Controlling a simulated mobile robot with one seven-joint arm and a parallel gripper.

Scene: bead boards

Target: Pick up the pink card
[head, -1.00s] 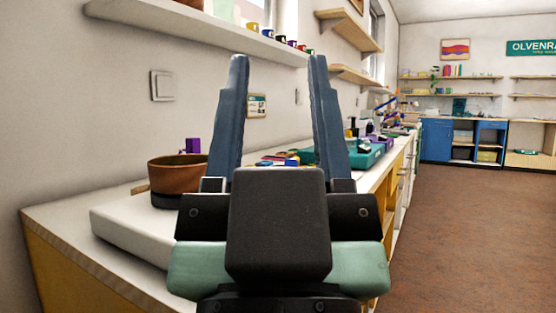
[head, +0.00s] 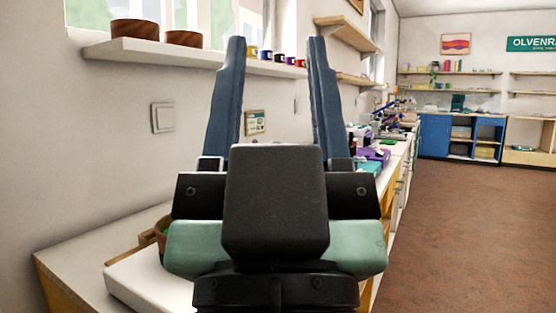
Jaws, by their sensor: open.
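My gripper (head: 276,45) is in the middle of the head view, its two blue fingers upright and spread apart. Nothing is between the fingers; only the wall and shelf show behind them. I cannot make out a pink card in this view. My gripper and wrist hide much of the counter.
A white-topped counter (head: 75,254) runs along the left wall. A pale slab (head: 140,281) and a partly hidden brown pot (head: 161,236) are on it. A wall shelf (head: 150,54) holds two brown bowls and several small mugs. Purple and teal items stand farther along. The brown floor at right is clear.

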